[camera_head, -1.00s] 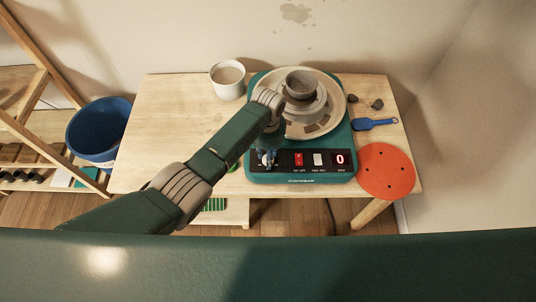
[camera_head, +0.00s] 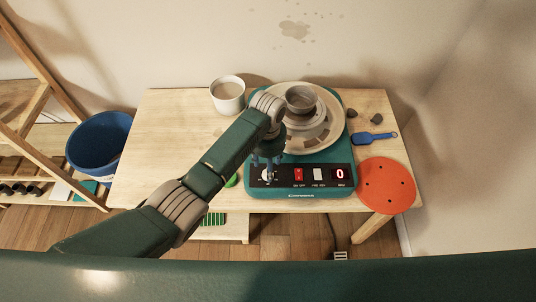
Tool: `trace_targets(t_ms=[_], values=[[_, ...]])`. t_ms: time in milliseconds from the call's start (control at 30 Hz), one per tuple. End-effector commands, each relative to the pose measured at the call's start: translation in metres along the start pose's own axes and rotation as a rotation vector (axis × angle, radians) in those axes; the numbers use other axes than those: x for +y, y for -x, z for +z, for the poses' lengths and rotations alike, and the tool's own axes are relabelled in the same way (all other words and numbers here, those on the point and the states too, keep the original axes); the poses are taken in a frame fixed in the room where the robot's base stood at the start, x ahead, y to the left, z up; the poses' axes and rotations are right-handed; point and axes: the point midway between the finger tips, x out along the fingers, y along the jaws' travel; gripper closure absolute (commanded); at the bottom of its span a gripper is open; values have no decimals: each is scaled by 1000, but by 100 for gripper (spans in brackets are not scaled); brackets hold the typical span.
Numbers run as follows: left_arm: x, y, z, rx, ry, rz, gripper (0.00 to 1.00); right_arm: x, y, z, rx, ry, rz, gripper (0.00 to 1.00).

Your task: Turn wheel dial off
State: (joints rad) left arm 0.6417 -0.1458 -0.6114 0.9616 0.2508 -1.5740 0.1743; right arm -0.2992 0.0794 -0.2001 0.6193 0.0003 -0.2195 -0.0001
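The teal pottery wheel (camera_head: 322,188) stands on the wooden table with its black control panel facing me. The pale wheel dial (camera_head: 267,175) is at the left end of the panel. A red switch (camera_head: 298,174), a white switch (camera_head: 319,174) and a red display reading 0 (camera_head: 340,174) are to its right. My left gripper (camera_head: 267,164) points down just above the dial. Its fingers look spread apart, with the dial showing between and below them; I cannot tell whether they touch it. My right gripper is out of view.
A small clay bowl (camera_head: 301,101) sits on the wheel head (camera_head: 327,133). A white cup (camera_head: 227,94) stands at the back left, a blue tool (camera_head: 374,137) and an orange disc (camera_head: 386,186) at right. A blue bucket (camera_head: 98,140) is left of the table.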

Motion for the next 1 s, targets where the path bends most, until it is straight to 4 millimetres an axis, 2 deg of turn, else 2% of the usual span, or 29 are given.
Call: trace_targets(t_ms=[33, 200, 400, 567, 1000], values=[[0, 13, -2, 6, -1, 1, 49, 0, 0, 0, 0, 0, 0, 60], [0, 48, -1, 4, 0, 1, 49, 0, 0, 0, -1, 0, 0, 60], [0, 75, -1, 1, 1, 0, 49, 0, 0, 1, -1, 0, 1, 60], [0, 82, 0, 0, 1, 1, 49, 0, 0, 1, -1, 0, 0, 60], [0, 82, 0, 0, 0, 1, 49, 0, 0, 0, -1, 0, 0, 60]])
